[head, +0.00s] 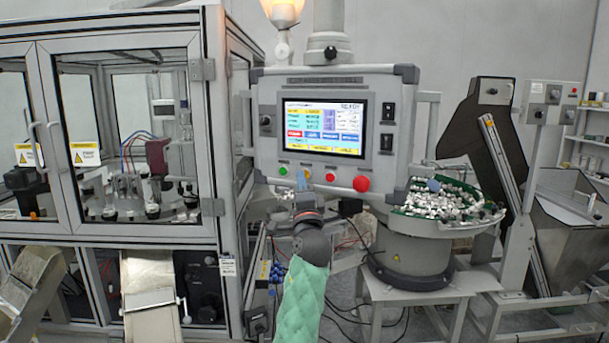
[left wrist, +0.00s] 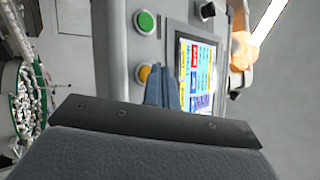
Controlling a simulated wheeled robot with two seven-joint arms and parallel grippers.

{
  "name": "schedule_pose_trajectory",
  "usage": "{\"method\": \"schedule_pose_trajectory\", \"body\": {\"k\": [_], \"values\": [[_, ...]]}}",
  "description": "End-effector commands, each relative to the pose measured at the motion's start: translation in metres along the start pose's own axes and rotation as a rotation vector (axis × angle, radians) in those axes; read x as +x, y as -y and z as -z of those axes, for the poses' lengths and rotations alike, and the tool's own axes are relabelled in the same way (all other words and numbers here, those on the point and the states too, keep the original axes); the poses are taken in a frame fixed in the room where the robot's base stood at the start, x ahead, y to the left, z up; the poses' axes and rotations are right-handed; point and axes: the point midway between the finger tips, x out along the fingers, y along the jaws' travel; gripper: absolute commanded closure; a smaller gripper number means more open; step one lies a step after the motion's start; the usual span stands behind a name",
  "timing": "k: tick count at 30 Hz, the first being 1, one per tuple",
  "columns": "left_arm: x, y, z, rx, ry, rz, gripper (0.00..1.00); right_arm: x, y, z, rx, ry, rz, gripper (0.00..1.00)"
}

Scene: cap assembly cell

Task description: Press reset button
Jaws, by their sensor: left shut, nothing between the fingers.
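The control panel (head: 260,150) carries a lit touchscreen (head: 322,125) and a lower row of buttons. From left to right these are a green button (head: 283,171), a yellow button (head: 307,174), a small red button (head: 330,177) and a large red knob (head: 362,184). No reset label is legible. My left gripper (head: 302,182) is shut and empty, with its tips in front of the panel at the yellow button and partly covering it. In the left wrist view, the blue fingers (left wrist: 161,92) are right beside the yellow button (left wrist: 144,73); I cannot tell whether they touch it. The green button (left wrist: 145,22) is clear of them.
A glazed machine cabinet (head: 212,130) stands left of the panel. A bowl feeder (head: 408,250) full of white caps stands to the right, with a dark conveyor (head: 490,140) behind it. Cables hang below the panel. An orange lamp (head: 283,12) is above.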

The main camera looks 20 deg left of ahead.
Motion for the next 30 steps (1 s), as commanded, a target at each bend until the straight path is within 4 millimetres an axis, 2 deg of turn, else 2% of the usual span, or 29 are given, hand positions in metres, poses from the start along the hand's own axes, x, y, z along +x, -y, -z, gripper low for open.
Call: {"method": "schedule_pose_trajectory", "body": {"k": [10, 30], "values": [[-0.003, 0.002, -0.002, 0.0, 0.0, 0.0, 1.0, -0.002, 0.0, 0.001, 0.0, 0.0, 0.0, 0.53], [-0.039, 0.029, -0.028, 0.0, -0.001, 0.001, 1.0, -0.02, -0.001, 0.004, 0.0, 0.0, 0.0, 0.53]]}}
